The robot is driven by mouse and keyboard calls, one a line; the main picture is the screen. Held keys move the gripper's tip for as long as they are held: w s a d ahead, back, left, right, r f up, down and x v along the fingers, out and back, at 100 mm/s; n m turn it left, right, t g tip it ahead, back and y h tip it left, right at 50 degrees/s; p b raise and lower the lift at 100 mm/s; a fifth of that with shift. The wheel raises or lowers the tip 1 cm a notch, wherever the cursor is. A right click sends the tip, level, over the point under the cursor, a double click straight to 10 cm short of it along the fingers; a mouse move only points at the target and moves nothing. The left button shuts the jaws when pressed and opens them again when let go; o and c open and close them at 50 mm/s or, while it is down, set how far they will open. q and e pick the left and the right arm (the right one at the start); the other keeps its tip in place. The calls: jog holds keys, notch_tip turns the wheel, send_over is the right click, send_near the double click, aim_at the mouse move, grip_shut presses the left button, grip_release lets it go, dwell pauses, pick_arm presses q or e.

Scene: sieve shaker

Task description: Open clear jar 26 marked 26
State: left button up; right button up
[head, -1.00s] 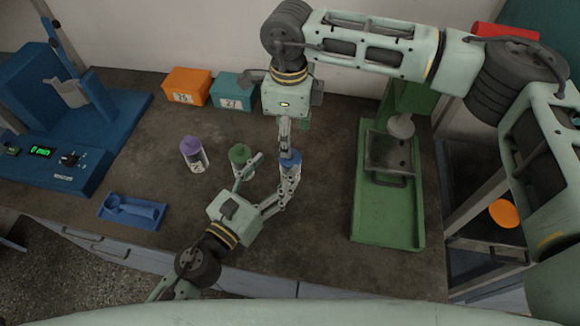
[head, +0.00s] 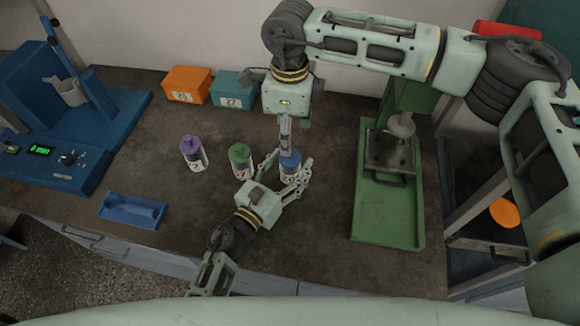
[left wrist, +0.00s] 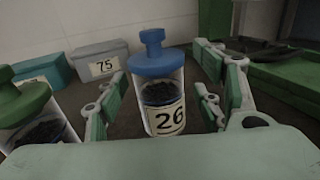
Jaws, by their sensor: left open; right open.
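The clear jar 26 (left wrist: 160,105) stands upright on the bench with dark grains inside and a "26" label on its front. Its blue lid (left wrist: 155,62) with a knob is on it; the lid also shows in the head view (head: 290,159). My left gripper (head: 285,172) is open, its fingers on either side of the jar; in the left wrist view the fingers (left wrist: 165,97) appear apart from the glass. My right gripper (head: 286,150) points down just above the blue lid. It is open, though its fingers overlap in the head view. Contact with the knob cannot be told.
A green-lidded jar (head: 240,158) stands close left of jar 26, and a purple-lidded jar (head: 193,153) further left. Orange (head: 187,84) and teal (head: 234,90) boxes stand behind. A green machine (head: 388,205) is right; a blue machine (head: 50,150) and blue tray (head: 131,211) are left.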

pick_arm(q)
jog(key=shift+w+d, duration=0.1)
jog(key=shift+w, duration=0.05)
jog(key=shift+c, duration=0.2)
grip_shut()
grip_release()
dwell(0.4)
